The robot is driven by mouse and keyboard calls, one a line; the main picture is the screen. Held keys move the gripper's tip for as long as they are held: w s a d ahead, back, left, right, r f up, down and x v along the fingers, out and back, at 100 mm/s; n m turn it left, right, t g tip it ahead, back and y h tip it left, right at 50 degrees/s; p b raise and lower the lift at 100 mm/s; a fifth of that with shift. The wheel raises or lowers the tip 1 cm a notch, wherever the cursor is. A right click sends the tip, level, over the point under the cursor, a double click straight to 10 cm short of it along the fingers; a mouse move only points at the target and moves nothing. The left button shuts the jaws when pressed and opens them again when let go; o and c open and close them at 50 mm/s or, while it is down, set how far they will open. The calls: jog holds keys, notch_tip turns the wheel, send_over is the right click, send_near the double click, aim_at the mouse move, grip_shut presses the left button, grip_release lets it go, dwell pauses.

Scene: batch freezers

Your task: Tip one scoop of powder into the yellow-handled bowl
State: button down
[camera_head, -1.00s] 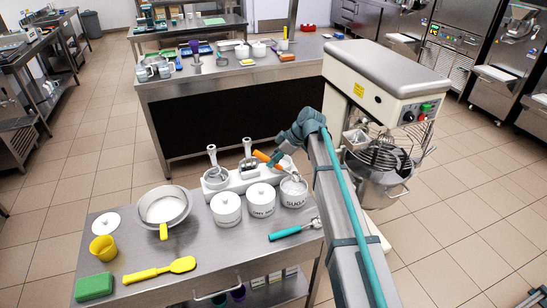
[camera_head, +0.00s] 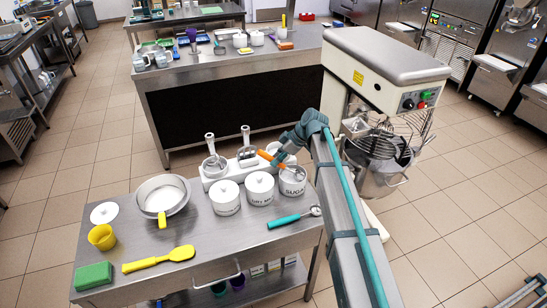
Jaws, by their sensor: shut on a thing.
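The yellow-handled bowl (camera_head: 147,187) is a steel bowl at the left back of the near steel table, with white stuff inside and its yellow handle toward the front. My gripper (camera_head: 280,157) is above the back right of this table, seen from behind and partly hidden by its own links. It is shut on an orange-handled scoop (camera_head: 266,156), which reaches down toward the open sugar jar (camera_head: 293,185). Whether the scoop's head holds powder cannot be told. Two lidded white jars, one marked dry mix (camera_head: 260,190) and another (camera_head: 225,199), stand left of the sugar jar.
A white holder (camera_head: 215,179) with upright steel tools stands behind the jars. A teal-handled scoop (camera_head: 293,218), yellow spatula (camera_head: 160,259), green sponge (camera_head: 93,276), yellow cup (camera_head: 102,237) and white lid (camera_head: 104,213) lie around. A mixer (camera_head: 385,70) stands right.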

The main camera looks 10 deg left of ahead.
aim_at(268, 155)
jog(key=shift+d, duration=0.6)
jog(key=shift+a+f+h, duration=0.2)
jog(key=shift+a+h, duration=0.05)
jog(key=shift+h, duration=0.25)
jog(key=shift+a+p, duration=0.1)
jog(key=shift+p, duration=0.2)
jog(key=shift+a+r+p, duration=0.15)
jog(key=shift+r+p, duration=0.15)
jog(key=shift+r, duration=0.8)
jog(key=shift+a+r+p, duration=0.15)
jog(key=shift+r+p, duration=0.15)
jog(key=shift+r, duration=0.8)
jog(key=shift+a+r+h+p, duration=0.2)
jog(key=shift+a+h+p, duration=0.45)
jog(key=shift+h, duration=0.25)
jog(key=shift+a+f+h+p, duration=0.1)
jog(key=shift+a+h+p, duration=0.55)
jog(key=shift+h, duration=0.55)
